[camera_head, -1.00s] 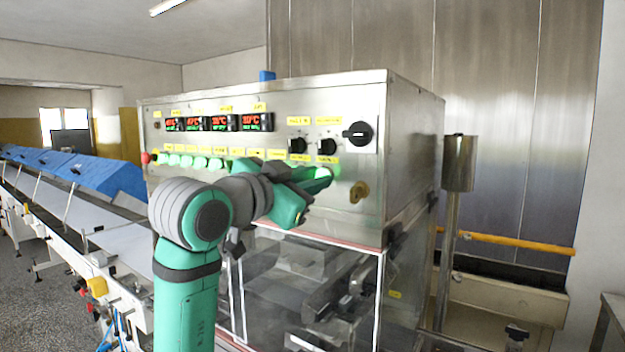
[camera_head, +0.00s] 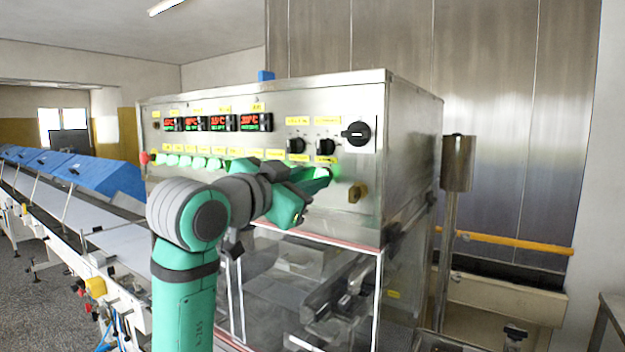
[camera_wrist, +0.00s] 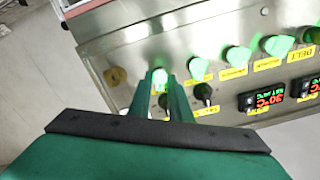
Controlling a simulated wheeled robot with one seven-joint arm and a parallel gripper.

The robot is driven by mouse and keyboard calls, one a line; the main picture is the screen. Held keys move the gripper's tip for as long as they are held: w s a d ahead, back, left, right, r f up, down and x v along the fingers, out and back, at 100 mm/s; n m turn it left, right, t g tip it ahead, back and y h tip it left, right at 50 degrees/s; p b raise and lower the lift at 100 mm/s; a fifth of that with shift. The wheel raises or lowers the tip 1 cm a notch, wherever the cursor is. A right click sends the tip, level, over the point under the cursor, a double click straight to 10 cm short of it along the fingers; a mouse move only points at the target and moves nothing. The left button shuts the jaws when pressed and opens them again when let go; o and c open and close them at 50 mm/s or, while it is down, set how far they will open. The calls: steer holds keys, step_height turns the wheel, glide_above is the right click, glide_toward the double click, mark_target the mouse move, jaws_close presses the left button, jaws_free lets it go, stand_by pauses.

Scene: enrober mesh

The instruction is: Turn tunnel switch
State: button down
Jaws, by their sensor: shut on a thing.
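A row of green-lit switches (camera_head: 200,162) runs along the front of the steel control panel. My gripper (camera_head: 318,180) is at the right end of this row, against the panel. In the wrist view, my gripper (camera_wrist: 160,84) is shut on the end switch (camera_wrist: 159,76), which glows bright green between the two fingertips. Its label cannot be read, so I cannot tell by name that it is the tunnel switch. The fingers partly hide this switch in the head view.
A brass-coloured knob (camera_head: 357,192) sits just right of my gripper. Black knobs (camera_head: 326,147) and a large rotary switch (camera_head: 356,133) are above it. Temperature displays (camera_head: 250,122) line the upper panel. A clear-walled housing (camera_head: 300,290) lies below; a conveyor (camera_head: 70,215) runs left.

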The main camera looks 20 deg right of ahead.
steer(key=c, duration=1.9)
jaws_free()
steer(key=shift+o, duration=0.3)
steer(key=shift+w, duration=0.15)
steer(key=v, duration=1.1)
steer(key=shift+a, duration=0.15)
